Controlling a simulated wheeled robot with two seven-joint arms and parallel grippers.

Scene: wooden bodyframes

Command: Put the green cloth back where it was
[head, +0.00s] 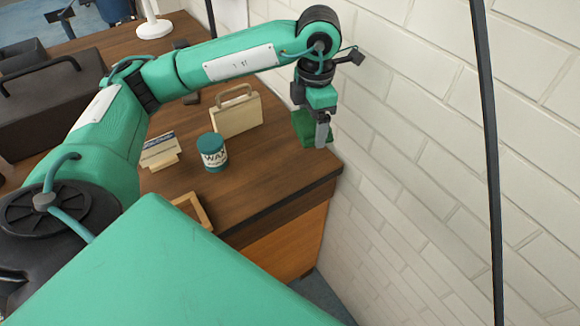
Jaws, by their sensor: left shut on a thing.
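The green cloth (304,128) is at my left gripper (322,140), near the right end of the wooden desk and close to the white brick wall. The gripper points down and is shut on the cloth, whose visible part shows to the left of the fingers. The fingers hide part of the cloth. I cannot tell whether the cloth touches the desk top. My right gripper is not in view.
On the desk (270,190) stand a teal-lidded wax tin (213,153), a beige case with a handle (237,115), a small card holder (160,152) and a wooden frame (195,208). A dark case (50,100) sits at left. The desk's front right corner is clear.

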